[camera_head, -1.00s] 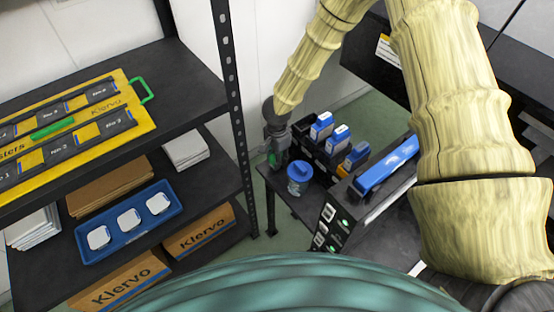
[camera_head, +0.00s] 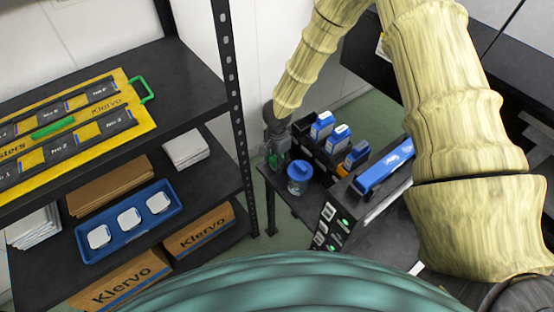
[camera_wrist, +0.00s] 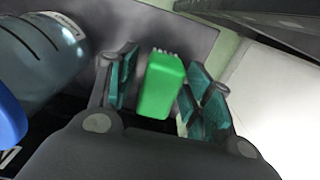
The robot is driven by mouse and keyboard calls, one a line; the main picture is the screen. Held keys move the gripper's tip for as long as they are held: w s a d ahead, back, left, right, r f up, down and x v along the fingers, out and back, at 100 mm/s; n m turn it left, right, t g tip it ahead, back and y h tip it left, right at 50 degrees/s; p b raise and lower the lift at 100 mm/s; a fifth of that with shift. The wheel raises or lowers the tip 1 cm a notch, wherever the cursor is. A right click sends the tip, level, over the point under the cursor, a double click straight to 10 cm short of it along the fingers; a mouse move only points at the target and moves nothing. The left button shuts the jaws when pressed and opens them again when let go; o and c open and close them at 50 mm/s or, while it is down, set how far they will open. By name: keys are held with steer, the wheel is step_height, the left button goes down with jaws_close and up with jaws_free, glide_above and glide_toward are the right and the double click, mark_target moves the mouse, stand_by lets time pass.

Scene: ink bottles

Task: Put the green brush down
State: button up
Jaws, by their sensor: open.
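The green brush (camera_wrist: 161,86) shows in the wrist view between the two fingers of my gripper (camera_wrist: 163,88). The fingers are open, with a gap visible on both sides of the brush. Bristles show at its far end, over a grey surface. In the head view my gripper (camera_head: 277,150) is low at the left end of the small dark table (camera_head: 300,203), with a small bit of the green brush (camera_head: 273,161) showing by it. Whether the brush's underside rests flat is hidden.
A jar with a blue lid (camera_head: 299,175) stands close to the right of my gripper. Several ink bottles (camera_head: 322,126) stand in a black holder behind it. A shelf post (camera_head: 232,100) rises close on the left. A printer with a blue part (camera_head: 385,170) stands at right.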

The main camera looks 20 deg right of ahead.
steer(key=shift+r, duration=0.1)
step_height(320, 180, up, 12)
steer(key=shift+b, duration=0.3)
steer(key=shift+r, duration=0.1)
stand_by(0.6)
